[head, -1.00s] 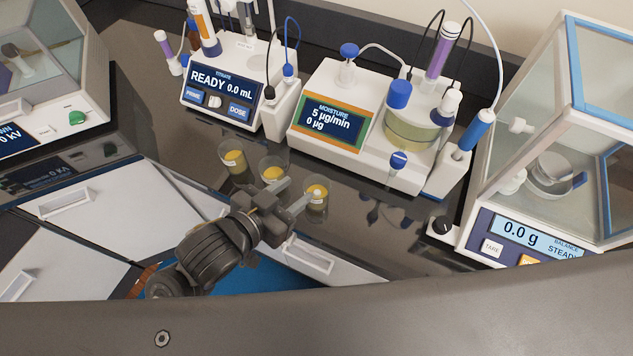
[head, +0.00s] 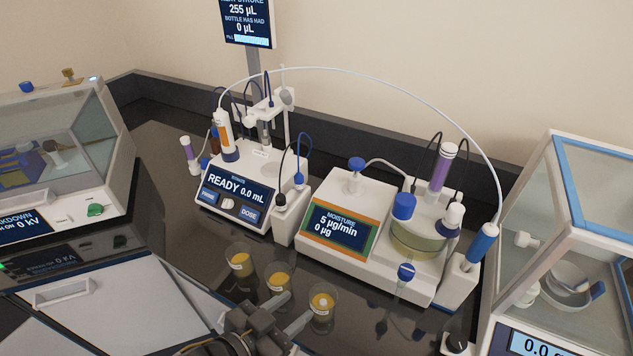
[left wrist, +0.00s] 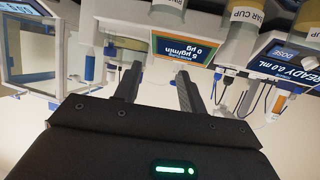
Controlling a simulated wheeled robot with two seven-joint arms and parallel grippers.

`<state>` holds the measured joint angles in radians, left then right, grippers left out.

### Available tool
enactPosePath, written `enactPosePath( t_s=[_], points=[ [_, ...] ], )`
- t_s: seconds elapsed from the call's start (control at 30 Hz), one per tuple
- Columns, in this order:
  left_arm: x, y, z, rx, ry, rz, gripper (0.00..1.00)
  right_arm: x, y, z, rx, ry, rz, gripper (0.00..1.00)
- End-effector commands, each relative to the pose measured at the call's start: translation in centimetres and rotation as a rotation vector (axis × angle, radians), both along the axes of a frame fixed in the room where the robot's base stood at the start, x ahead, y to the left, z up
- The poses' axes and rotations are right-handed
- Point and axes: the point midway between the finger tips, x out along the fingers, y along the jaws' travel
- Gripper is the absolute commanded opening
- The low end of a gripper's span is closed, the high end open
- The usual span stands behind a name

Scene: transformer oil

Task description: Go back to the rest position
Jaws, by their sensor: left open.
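My left gripper (head: 293,312) is at the bottom centre of the head view, just left of and below the rightmost of three small clear cups. Its two fingers are apart with nothing between them; they also show spread in the left wrist view (left wrist: 158,74), which is upside down. The left cup (head: 240,262), middle cup (head: 278,280) and right cup (head: 321,304) hold yellow liquid and stand on the dark glossy bench. In the wrist view, a labelled cup (left wrist: 242,45) is at the upper right, beside the fingers. My right gripper is not in view.
A titrator (head: 235,195) reading "READY 0.0 mL" and a moisture unit (head: 345,225) with a glass vessel stand behind the cups. A glass-walled balance (head: 565,240) is at right, a breakdown tester (head: 60,160) at left. A thin white tube arches above.

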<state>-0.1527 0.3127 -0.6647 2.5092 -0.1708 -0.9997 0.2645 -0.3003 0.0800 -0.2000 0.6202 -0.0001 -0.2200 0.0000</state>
Motion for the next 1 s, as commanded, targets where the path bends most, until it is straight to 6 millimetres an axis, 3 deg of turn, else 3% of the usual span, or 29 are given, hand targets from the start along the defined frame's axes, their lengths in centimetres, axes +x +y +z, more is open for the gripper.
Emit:
enactPosePath(
  t_s=[0.17, 0.27, 0.37, 0.5, 0.73, 0.77, 0.8, 1.0],
  points=[
    [0.2, 1.0, -0.9, 0.02, 0.032, 0.039, 0.41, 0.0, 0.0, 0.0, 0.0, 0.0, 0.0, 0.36],
    [0.5, 3.9, -3.3, 0.083, 0.124, 0.142, 0.41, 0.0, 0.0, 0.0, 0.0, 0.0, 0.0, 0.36],
    [-0.2, 8.4, -6.9, 0.172, 0.269, 0.273, 0.41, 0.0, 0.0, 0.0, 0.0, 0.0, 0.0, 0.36],
    [-3.2, 14.1, -11.3, 0.286, 0.477, 0.416, 0.41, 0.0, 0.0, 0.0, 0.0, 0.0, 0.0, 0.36],
    [-10.0, 20.8, -15.8, 0.414, 0.772, 0.563, 0.41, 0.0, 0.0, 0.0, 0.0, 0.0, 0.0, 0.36],
    [-10.6, 21.3, -16.4, 0.426, 0.802, 0.573, 0.41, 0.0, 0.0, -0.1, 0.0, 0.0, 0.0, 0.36],
    [-9.7, 21.0, -18.6, 0.427, 0.797, 0.563, 0.41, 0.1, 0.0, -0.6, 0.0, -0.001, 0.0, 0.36],
    [-8.6, 20.7, -27.5, 0.441, 0.821, 0.552, 0.41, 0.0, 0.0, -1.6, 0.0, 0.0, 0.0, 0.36]
  ],
)
